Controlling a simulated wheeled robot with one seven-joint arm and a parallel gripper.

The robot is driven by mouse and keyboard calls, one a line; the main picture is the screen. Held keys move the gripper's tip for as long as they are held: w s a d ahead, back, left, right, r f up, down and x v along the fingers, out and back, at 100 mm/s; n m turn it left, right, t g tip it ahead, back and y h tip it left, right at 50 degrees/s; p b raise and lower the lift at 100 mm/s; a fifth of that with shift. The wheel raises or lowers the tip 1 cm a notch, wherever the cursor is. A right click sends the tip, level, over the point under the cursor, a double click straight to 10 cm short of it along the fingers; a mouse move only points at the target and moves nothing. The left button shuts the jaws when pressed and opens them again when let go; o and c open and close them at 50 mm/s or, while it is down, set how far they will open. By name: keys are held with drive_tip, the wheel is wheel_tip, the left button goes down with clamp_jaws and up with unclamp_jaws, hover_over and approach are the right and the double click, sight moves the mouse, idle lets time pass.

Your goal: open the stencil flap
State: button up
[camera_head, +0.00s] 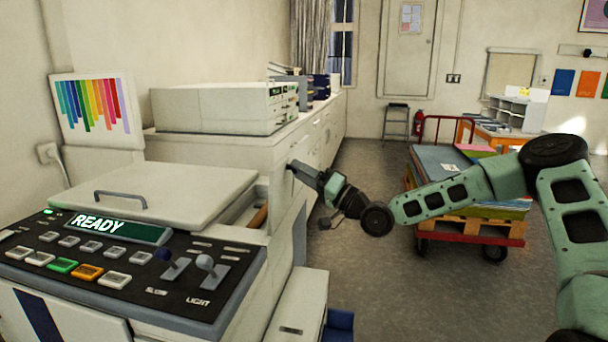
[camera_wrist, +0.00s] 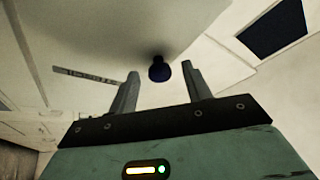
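A pale panel (camera_wrist: 130,35) with a small dark round knob (camera_wrist: 159,69) fills the upper middle of the wrist view. It may be the stencil flap, but the label strip (camera_wrist: 87,76) beside it is too small to read. My gripper (camera_wrist: 158,82) is open, with one finger on each side of the knob in the picture. I cannot tell whether either finger touches it. In the head view my gripper (camera_head: 298,170) is low beside the right side of the copying machine (camera_head: 170,265), whose display says READY. The knob is hidden there.
The machine's grey-white lid (camera_head: 170,190) with a bar handle is down. A long white counter (camera_head: 310,140) with a pale box machine (camera_head: 225,108) runs behind. A loaded trolley (camera_head: 470,225) stands at right. Open grey floor lies between.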

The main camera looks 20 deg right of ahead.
drive_tip(key=shift+d, duration=0.1)
drive_tip(key=b+v, duration=0.3)
drive_tip(key=v, duration=1.4)
drive_tip(key=shift+s+f, duration=0.1)
drive_tip(key=s+a+f+n+g+h+p, duration=0.1)
drive_tip(key=s+a+f+n+g+h, duration=0.15)
drive_tip(key=a+f+g, duration=0.5)
drive_tip(key=s+a+f+n+g+h+p, duration=0.15)
drive_tip(key=a+f+n+g+h, duration=0.3)
drive_tip(key=a, duration=0.65)
drive_tip(key=s+a+r+n+g+h, duration=0.1)
drive_tip(key=s+r+g+h, duration=0.1)
drive_tip(key=s, duration=0.6)
drive_tip(key=s+a+r+n+g+h+p, duration=0.1)
drive_tip(key=s+a+r, duration=0.1)
drive_tip(key=s+r, duration=0.3)
drive_tip(key=s+a+r+g+h+p, duration=0.1)
drive_tip(key=s+r, duration=0.3)
drive_tip(key=s, duration=0.8)
drive_tip(key=shift+s+a+r+n+g+h, duration=0.2)
drive_tip(key=shift+s+a+n+g+h, duration=0.2)
drive_tip(key=shift+a+g+h, duration=0.4)
